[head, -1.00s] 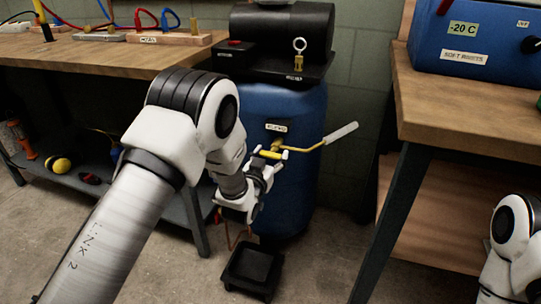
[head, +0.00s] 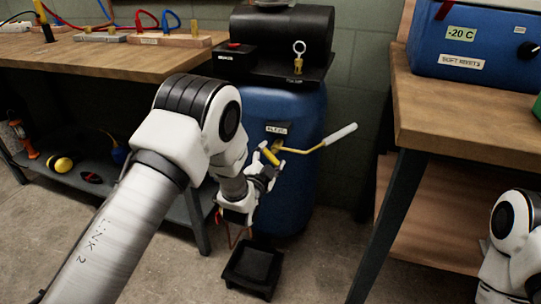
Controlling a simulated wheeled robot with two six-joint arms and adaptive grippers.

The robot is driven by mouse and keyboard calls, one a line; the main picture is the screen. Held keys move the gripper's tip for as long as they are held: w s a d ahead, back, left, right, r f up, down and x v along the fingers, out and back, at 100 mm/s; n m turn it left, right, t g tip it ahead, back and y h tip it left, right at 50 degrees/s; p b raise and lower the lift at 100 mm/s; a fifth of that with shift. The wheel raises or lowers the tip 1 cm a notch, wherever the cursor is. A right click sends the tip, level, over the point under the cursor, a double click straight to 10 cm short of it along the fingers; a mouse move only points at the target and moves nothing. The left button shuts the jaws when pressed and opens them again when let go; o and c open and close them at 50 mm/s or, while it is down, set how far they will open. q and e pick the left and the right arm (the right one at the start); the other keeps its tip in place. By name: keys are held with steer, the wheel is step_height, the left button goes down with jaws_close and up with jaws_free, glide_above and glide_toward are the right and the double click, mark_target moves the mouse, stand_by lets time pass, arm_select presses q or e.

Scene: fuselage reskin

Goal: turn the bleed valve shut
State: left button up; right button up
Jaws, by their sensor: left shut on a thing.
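The bleed valve's yellow handle (head: 269,155) shows on the front of a blue tank (head: 302,107), under a label that reads roughly "BLEED". A yellow rod with a white grip (head: 340,134) extends up and right from beside the valve. My right arm shows at the lower right edge; its gripper is outside the view.
A black tray (head: 254,268) stands on the floor below the valve. A wooden bench (head: 100,58) is at left, with a lower shelf. Another wooden bench (head: 450,110) at right carries a blue box (head: 480,50).

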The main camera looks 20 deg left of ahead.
arm_select(q)
steer(key=m, duration=0.4)
steer(key=shift+m+p, duration=0.3)
steer(key=shift+p, duration=0.05)
steer(key=m, duration=0.4)
steer(key=shift+m, duration=0.3)
steer(key=o, duration=1.2)
steer(key=shift+c, duration=0.2)
steer(key=shift+s, duration=0.1)
steer(key=s, duration=1.2)
steer(key=shift+a, duration=0.2)
